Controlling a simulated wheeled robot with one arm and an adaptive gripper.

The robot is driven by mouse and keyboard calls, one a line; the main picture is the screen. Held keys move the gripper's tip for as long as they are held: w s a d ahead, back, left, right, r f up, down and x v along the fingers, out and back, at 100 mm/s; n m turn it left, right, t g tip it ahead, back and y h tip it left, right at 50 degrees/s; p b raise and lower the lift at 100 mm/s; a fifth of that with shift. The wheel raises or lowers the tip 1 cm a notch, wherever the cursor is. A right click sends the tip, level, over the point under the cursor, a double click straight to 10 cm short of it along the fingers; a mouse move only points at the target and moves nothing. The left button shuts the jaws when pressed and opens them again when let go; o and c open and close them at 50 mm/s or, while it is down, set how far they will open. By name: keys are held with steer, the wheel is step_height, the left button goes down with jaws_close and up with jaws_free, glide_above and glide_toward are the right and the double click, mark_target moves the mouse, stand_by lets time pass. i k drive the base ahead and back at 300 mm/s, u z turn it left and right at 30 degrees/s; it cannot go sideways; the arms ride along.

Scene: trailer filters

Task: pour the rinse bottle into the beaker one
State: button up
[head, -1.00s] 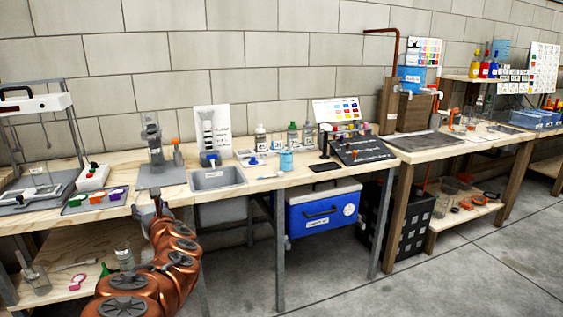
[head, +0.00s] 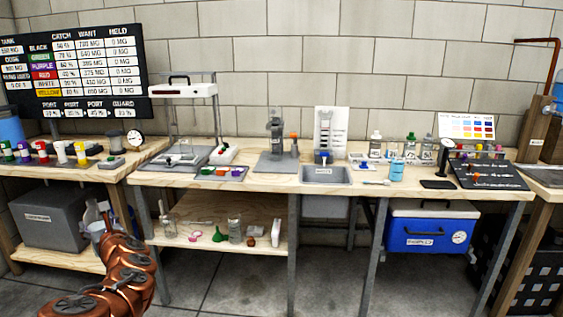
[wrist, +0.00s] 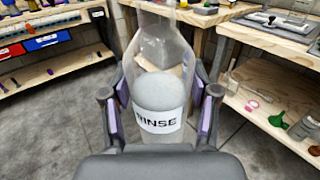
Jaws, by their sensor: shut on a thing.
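My gripper (wrist: 160,104) is shut on the rinse bottle (wrist: 160,122), a clear bottle with a white label reading RINSE. The purple-lined fingers press on both sides of it. In the head view my gripper (head: 100,228) holds the bottle (head: 92,214) at lower left, above the floor in front of the benches. The bottle looks roughly upright there. A clear beaker-like vessel (head: 234,229) stands on the lower shelf of the middle bench. I cannot read any label that marks beaker one.
The middle bench (head: 270,180) carries a scale stand (head: 183,90), a sink (head: 326,174) and small bottles. A left bench holds colored vials (head: 60,152) below a black board (head: 75,65). A grey box (head: 55,215) and a blue cooler (head: 425,229) sit underneath. Floor in front is clear.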

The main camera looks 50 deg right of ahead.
mark_target(398, 160)
steer(key=u, duration=0.1)
steer(key=i, duration=0.95)
steer(key=z, duration=2.15)
